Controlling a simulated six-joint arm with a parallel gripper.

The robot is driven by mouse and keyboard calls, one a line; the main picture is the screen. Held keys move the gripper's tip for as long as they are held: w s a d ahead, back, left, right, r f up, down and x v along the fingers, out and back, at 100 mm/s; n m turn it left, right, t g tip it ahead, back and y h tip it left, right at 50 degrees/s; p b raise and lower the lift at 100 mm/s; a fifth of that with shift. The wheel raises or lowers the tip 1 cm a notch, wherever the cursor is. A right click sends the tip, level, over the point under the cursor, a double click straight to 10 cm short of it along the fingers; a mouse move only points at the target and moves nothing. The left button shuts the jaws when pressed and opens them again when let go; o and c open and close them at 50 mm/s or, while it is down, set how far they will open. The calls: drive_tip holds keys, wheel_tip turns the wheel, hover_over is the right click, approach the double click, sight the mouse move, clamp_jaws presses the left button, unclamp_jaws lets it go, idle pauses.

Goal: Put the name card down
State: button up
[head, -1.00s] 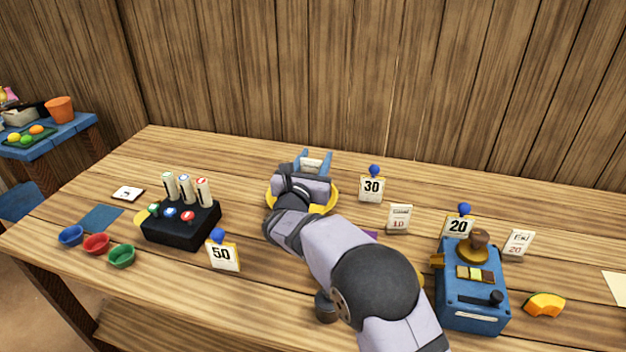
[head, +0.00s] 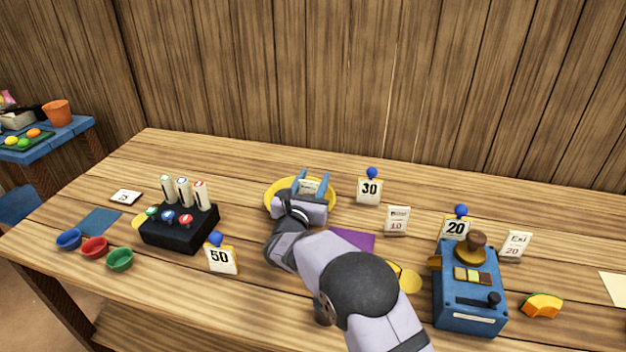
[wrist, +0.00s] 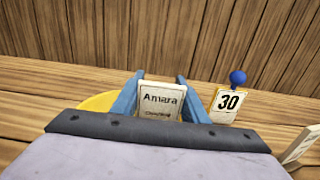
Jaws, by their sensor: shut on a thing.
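The name card (wrist: 160,100) is a small pale card reading "Amara", with smaller unclear writing below. My gripper (head: 310,184) has blue fingers and is shut on the card, one finger at each side. The card also shows between the fingers in the head view (head: 308,187). It stands roughly upright in the grip, over or just in front of the yellow plate (head: 272,190). My gripper hides the plate's middle and the card's lower edge, so I cannot tell if the card touches anything.
A "30" sign (head: 369,190) stands close right of my gripper, with a "10" card (head: 396,221) beyond. A black box with buttons (head: 180,230) and a "50" sign (head: 222,259) stand left. A purple sheet (head: 353,240) lies beside my arm. A blue machine (head: 469,290) stands right.

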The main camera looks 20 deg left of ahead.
drive_tip(key=shift+f+b, duration=0.65)
drive_tip(key=shift+b, duration=0.15)
drive_tip(key=o, duration=1.1)
drive_tip(key=shift+c, duration=0.2)
drive_tip(key=shift+r, duration=0.15)
drive_tip(key=shift+r+p, duration=0.8)
drive_tip(key=shift+p, duration=0.3)
drive_tip(key=s, duration=0.4)
drive_tip(key=s+b, duration=0.1)
drive_tip(key=s, duration=0.3)
drive_tip(key=s+b, duration=0.1)
drive_tip(key=s, duration=0.3)
drive_tip(key=shift+f, duration=0.3)
